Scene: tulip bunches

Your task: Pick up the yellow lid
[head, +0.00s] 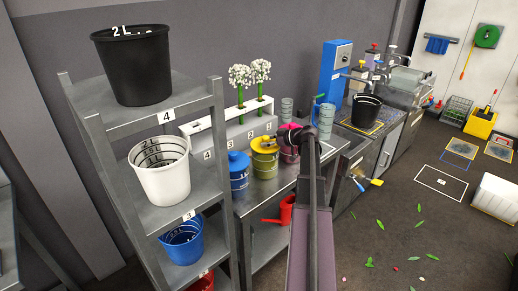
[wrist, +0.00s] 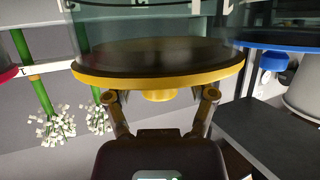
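The yellow lid (head: 264,146) has a small knob and appears to sit on the yellow canister (head: 265,166) on the bench. The wrist view is upside down; there the lid's rim (wrist: 158,83) spans the middle, with its knob (wrist: 159,95) pointing towards my gripper (wrist: 160,97). My fingers are apart on either side of the knob, with gaps visible, so the gripper is open and holds nothing. Whether the fingers touch the lid is unclear.
A blue lidded canister (head: 239,173) stands close left, and a pink-lidded one (head: 290,154) stands right, behind my arm. White flowers (head: 240,76) stand behind. A shelf (head: 215,130) with buckets rises at left. A black bucket (head: 366,109) stands farther right.

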